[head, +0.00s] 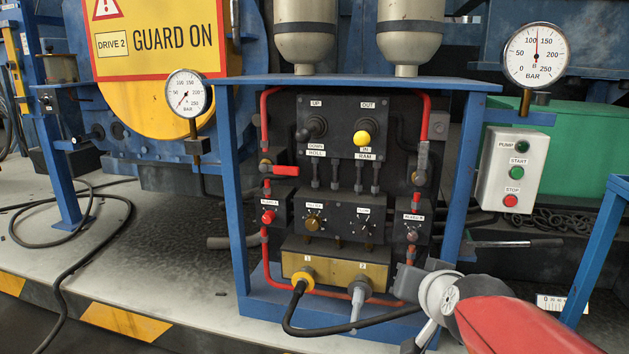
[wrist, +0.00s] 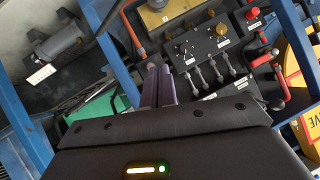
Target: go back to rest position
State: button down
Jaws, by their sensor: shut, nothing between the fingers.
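My gripper (wrist: 153,82) is shut and empty, its two fingers together in the middle of the wrist view. In the head view my arm comes in from the lower right, with its end in front of the panel's lower right corner. The fingertips cannot be made out clearly there. The black control panel (head: 341,114) stands in a blue frame (head: 237,190). It has a black-knobbed lever (head: 316,125) and a yellow-knobbed lever (head: 362,138). In the wrist view the panel appears turned, beyond the fingers and to the right.
A brass block (head: 335,265) under the panel bears two hose fittings; a black hose (head: 330,332) loops below. At right are a start/stop box (head: 513,168), a gauge (head: 536,55) and a blue rail (head: 598,250). The floor at left is mostly clear, with a loose cable (head: 100,240).

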jog(key=s+a+f+n+g, duration=0.1)
jog(key=s+f+n+g, duration=0.45)
jog(key=s, duration=1.25)
notch_tip(320, 180, up, 10)
jog(key=w+m+p, duration=0.1)
jog(key=p, duration=1.1)
jog(key=shift+a+m+g+p, duration=0.25)
jog(key=shift+m+g+p, duration=0.1)
